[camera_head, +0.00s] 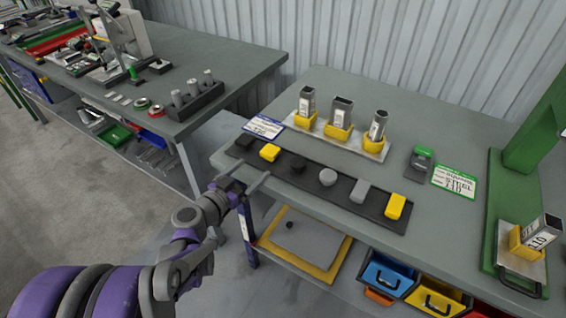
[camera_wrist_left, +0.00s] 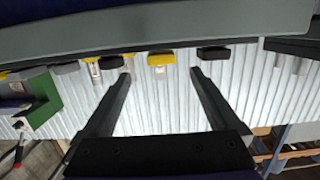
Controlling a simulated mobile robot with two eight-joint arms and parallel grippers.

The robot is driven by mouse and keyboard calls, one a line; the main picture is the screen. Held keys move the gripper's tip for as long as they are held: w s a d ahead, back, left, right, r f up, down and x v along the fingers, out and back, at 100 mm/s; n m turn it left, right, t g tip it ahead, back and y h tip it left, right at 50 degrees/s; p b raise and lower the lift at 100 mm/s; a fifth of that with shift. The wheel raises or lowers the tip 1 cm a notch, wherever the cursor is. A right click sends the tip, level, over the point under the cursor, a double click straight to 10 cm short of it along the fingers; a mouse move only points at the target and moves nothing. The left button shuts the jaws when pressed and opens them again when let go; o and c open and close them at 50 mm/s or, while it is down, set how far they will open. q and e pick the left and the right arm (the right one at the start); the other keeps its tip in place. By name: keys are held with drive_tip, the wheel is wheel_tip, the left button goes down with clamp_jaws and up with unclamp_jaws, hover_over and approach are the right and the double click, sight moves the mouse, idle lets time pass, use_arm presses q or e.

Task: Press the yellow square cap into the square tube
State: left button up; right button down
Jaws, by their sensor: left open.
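A strip of caps lies along the table's front on a black tray (camera_head: 312,183). A squarish yellow cap (camera_head: 270,152) sits near its left end; a longer yellow cap (camera_head: 395,206) sits at its right end. Three upright metal tubes stand in yellow holders behind; the middle one (camera_head: 342,108) looks square and open-topped. My left gripper (camera_head: 254,170) is open and empty, just in front of the tray's left end, near the squarish yellow cap. In the left wrist view, a yellow cap (camera_wrist_left: 161,58) shows beyond and between the open fingers (camera_wrist_left: 160,74). My right gripper is not in view.
Black caps (camera_head: 298,164), a round grey cap (camera_head: 328,177) and a grey cap (camera_head: 360,191) share the tray. A green stand (camera_head: 508,170) with a tilted tube (camera_head: 540,233) is at right. Bins (camera_head: 388,275) hang below the table. Bare tabletop lies between tray and tubes.

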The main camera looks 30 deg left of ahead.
sight(266, 157)
use_arm(q)
drive_tip(key=w, duration=0.4)
drive_tip(key=shift+w+f, duration=0.15)
drive_tip(key=shift+f, duration=0.2)
drive_tip(key=shift+w+d+f, duration=0.1)
drive_tip(key=shift+w+f, duration=0.05)
drive_tip(key=shift+w, duration=0.9)
drive_tip(key=shift+w+d+f, duration=0.15)
drive_tip(key=shift+w+f, duration=0.05)
drive_tip(key=shift+w, duration=0.8)
drive_tip(key=shift+w+d+f, duration=0.1)
drive_tip(key=shift+w+f, duration=0.05)
drive_tip(key=shift+w, duration=0.9)
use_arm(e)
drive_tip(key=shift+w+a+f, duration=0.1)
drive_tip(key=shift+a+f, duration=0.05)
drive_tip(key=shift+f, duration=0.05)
use_arm(q)
drive_tip(key=shift+c, duration=0.2)
